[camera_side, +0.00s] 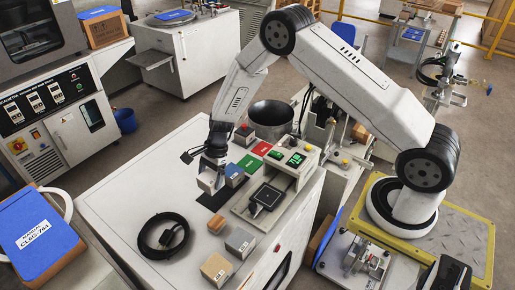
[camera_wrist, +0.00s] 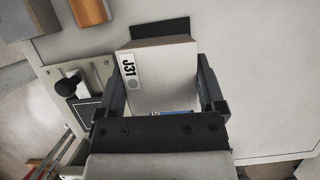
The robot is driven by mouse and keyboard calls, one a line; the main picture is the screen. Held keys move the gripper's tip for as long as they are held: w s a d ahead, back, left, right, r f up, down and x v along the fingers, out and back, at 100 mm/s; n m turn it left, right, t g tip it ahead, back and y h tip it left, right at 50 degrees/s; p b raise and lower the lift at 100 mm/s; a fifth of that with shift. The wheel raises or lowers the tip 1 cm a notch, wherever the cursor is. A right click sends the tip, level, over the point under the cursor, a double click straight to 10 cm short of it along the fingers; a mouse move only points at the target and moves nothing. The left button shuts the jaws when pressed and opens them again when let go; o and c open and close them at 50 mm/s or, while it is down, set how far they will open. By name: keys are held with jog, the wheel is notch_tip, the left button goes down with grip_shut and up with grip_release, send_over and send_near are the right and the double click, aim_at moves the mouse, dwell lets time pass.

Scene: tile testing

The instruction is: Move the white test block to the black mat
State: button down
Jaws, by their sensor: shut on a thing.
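The white test block (camera_side: 207,181) is held in my gripper (camera_side: 213,168), low over the worktop. In the wrist view the block (camera_wrist: 165,75) shows a "J31" label on its top, and the two fingers of my gripper (camera_wrist: 160,88) press its left and right sides. The black mat (camera_side: 210,199) lies flat on the light worktop just below and beside the block. In the wrist view part of the mat (camera_wrist: 160,29) shows past the block's upper edge, and the block hides the rest. I cannot tell whether the block touches the mat.
A blue-topped block (camera_side: 235,174), a green patch (camera_side: 248,163) and a red patch (camera_side: 262,148) stand in a row to the right. A coiled black cable (camera_side: 163,235), a grey block (camera_side: 240,242) and a tan block (camera_side: 216,269) lie in front. The worktop's left side is clear.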

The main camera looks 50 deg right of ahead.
aim_at(214, 198)
jog(key=shift+f, duration=2.6)
jog(key=shift+f, duration=0.3)
grip_release()
jog(key=shift+r, duration=0.1)
jog(key=shift+r, duration=2.85)
jog(key=shift+s+r, duration=0.1)
jog(key=shift+r, duration=0.05)
